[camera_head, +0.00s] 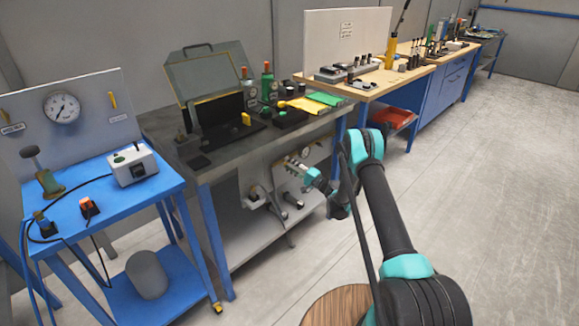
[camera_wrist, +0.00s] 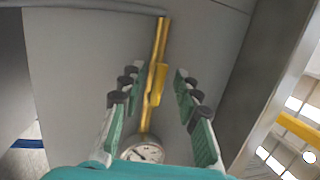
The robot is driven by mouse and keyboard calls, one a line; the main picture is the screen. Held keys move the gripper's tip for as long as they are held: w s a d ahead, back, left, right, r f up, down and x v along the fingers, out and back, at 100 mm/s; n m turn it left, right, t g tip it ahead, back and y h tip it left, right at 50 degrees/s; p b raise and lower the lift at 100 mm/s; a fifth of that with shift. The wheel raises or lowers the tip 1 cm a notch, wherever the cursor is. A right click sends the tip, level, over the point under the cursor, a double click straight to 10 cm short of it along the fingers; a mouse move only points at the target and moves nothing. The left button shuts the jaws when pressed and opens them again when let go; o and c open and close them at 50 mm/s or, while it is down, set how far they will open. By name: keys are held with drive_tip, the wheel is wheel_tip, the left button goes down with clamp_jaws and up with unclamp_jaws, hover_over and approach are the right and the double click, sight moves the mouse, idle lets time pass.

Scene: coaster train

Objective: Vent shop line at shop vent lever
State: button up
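A yellow lever (camera_wrist: 159,84) sits on an upright brass pipe (camera_wrist: 161,42) in the wrist view, in front of a grey panel. A round pressure gauge (camera_wrist: 143,151) shows below it at the pipe's lower end. My gripper (camera_wrist: 157,82) is open, with one green, dark-padded finger on each side of the lever in the picture. No finger visibly touches it; the depth between them is unclear. In the head view my gripper (camera_head: 291,167) is low at the front of the dark workbench (camera_head: 230,158). The lever cannot be made out there.
A blue bench (camera_head: 122,205) at left carries a grey box, a gauge panel and cables. The dark workbench holds an open-lidded case (camera_head: 215,75), bottles and colored cloths. A wooden-topped bench (camera_head: 360,85) stands farther back. The floor at right (camera_head: 480,190) is clear.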

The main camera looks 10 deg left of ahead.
drive_tip(key=v, duration=0.7)
drive_tip(key=shift+d, duration=0.2)
drive_tip(key=shift+s+f, duration=0.1)
drive_tip(key=shift+s, duration=0.05)
